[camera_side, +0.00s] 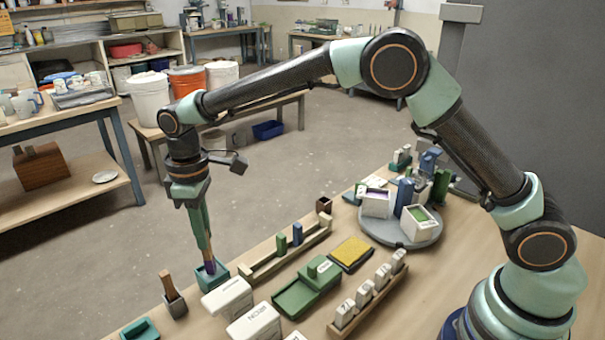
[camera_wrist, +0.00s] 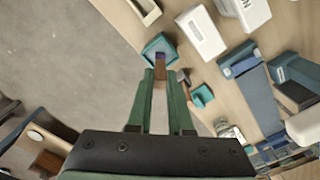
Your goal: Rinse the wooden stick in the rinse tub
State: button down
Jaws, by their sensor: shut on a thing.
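My gripper (camera_side: 205,246) points down over the near-left part of the bench. Its green fingers are shut on a wooden stick (camera_side: 208,255), which also shows between the fingertips (camera_wrist: 160,80) in the wrist view. The stick's lower end is purple (camera_wrist: 160,57). That end is within the opening of a small square teal tub (camera_side: 214,278), which also shows in the wrist view (camera_wrist: 150,44). I cannot tell how deep the tip is or whether it touches the tub. No label shows on this tub.
White lidded boxes (camera_side: 228,297) stand close right of the tub. A dark holder with a brown upright piece (camera_side: 169,286) stands to the left, and a teal dish (camera_side: 140,329) lies at the front edge. A wooden rack (camera_side: 290,252) and a round turntable (camera_side: 400,236) are farther right.

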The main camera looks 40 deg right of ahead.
jog(key=shift+f, duration=2.1)
jog(key=shift+d, duration=0.15)
